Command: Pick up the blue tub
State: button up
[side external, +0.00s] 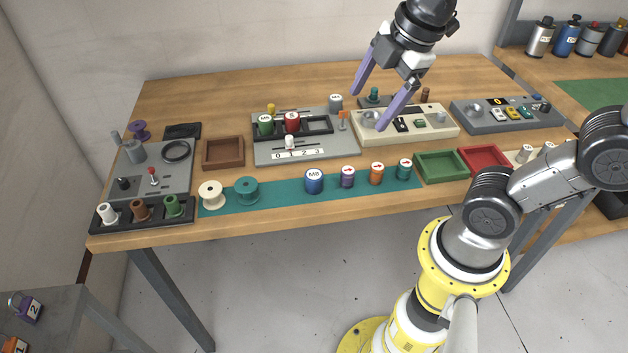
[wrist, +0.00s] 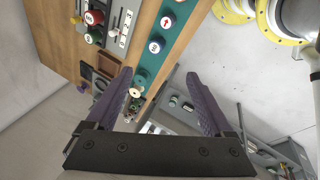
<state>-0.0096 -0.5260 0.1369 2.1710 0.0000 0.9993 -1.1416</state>
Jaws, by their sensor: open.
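The blue tub (side external: 314,181), with a white top marked MB, stands upright on the teal strip (side external: 280,191) near the table's front edge. It also shows in the wrist view (wrist: 156,45), near the top middle, beyond the fingertips. My gripper (side external: 370,110) is open, with its purple fingers spread and nothing between them. It is in the air above the table, up and to the right of the tub in the side view. The fingers also show in the wrist view (wrist: 160,75). The tub is not hidden in either view.
Purple (side external: 347,177), orange (side external: 376,173) and teal (side external: 404,169) tubs stand to its right on the strip. Cream (side external: 212,194) and teal (side external: 247,190) spools stand to its left. A grey panel (side external: 262,153) with green and red tubs lies behind. Green (side external: 440,166) and red trays (side external: 482,160) lie right.

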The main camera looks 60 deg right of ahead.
jog(key=w+f+n+g, duration=0.2)
jog(key=w+n, duration=0.3)
jog(key=w, duration=0.1)
jog(key=n+g, duration=0.1)
jog(key=g, duration=0.1)
send_over(314, 174)
notch_tip(314, 174, down, 6)
jog(key=f, duration=0.9)
jog(key=shift+s+d+f, duration=0.1)
jog(key=shift+s+d, duration=0.1)
jog(key=shift+s, duration=0.05)
jog(key=shift+w+a+f, duration=0.15)
jog(key=shift+f, duration=1.15)
jog(key=shift+w+a+f, duration=0.1)
jog(key=shift+f, duration=1.2)
jog(key=shift+c, duration=0.3)
grip_shut()
